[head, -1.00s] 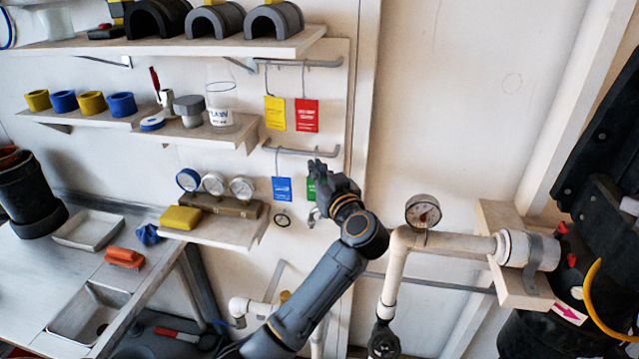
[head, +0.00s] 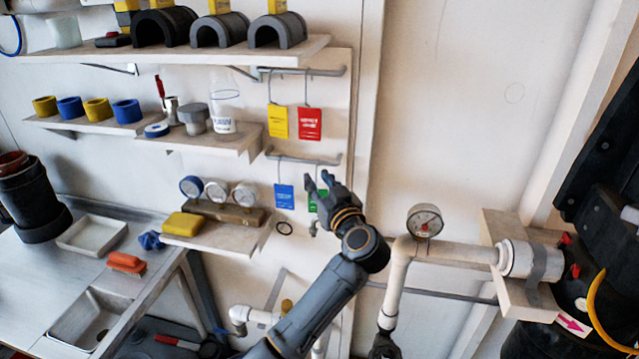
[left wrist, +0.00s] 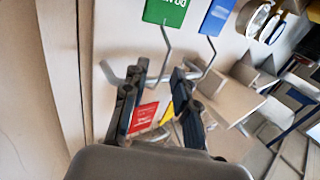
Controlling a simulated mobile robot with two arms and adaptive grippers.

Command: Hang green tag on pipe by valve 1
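The green tag (head: 316,201) hangs by a wire from the lower wall rail (head: 303,160), partly hidden by my left gripper (head: 320,181). That gripper is just in front of it, fingers apart. In the left wrist view, which looks upside down, the green tag (left wrist: 167,11) is at the top. Its wire runs down towards the open fingers of my left gripper (left wrist: 160,92); I see nothing gripped. A white pipe (head: 396,285) with a gauge stands right of my arm. A dark fitting (head: 384,345) is at its lower end; no valve number is readable. My right gripper is not seen.
A blue tag (head: 284,197) hangs left of the green one. Yellow (head: 278,121) and red (head: 310,123) tags hang on the upper rail. Shelves with small parts are at left. The wall between the tag board and the gauge (head: 425,221) is clear.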

